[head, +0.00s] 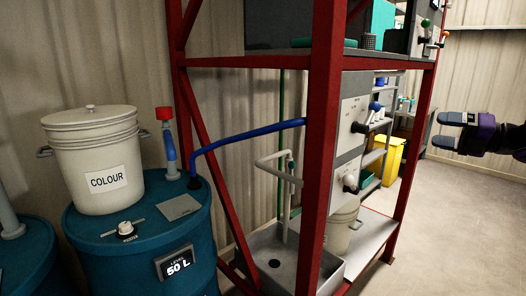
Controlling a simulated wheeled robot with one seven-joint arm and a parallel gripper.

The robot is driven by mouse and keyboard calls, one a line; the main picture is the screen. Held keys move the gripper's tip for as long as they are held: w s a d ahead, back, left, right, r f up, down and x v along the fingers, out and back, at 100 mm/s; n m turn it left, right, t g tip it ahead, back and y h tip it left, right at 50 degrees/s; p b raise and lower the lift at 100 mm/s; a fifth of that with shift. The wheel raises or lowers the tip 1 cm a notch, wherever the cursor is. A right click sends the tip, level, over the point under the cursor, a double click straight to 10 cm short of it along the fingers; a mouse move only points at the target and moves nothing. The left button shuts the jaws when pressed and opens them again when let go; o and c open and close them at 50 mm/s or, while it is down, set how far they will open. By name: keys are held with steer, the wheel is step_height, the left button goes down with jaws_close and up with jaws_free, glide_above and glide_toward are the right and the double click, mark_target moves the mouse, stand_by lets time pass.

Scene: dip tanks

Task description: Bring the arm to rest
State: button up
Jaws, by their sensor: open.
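My gripper (446,130) is at the right edge of the head view, pointing left. Its two dark fingers are apart with nothing between them. It is held in the air in front of the back part of the room, clear of the red rack. Part of my arm runs out of the picture on the right.
A teal drum (140,262) with a white lidded pot labelled COLOUR (93,150) stands at the left. A red rack (325,140) with a grey sink (268,268) fills the middle. A yellow bin (391,161) stands behind. Open floor (450,230) lies at the right.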

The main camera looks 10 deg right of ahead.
steer(key=s+a+f+n+g+h, duration=0.1)
steer(key=s+a+n+g+h, duration=0.1)
steer(key=s+a+n+g, duration=0.5)
steer(key=s+a+n+g+h, duration=0.2)
steer(key=s+a+n, duration=0.3)
steer(key=a+n, duration=0.6)
steer(key=s+a+f+n+t+h, duration=0.1)
steer(key=s+n+h, duration=0.8)
steer(key=n, duration=1.1)
steer(key=s+t, duration=0.1)
steer(key=s, duration=0.3)
steer(key=shift+a+f+n, duration=0.35)
steer(key=shift+a+n, duration=0.05)
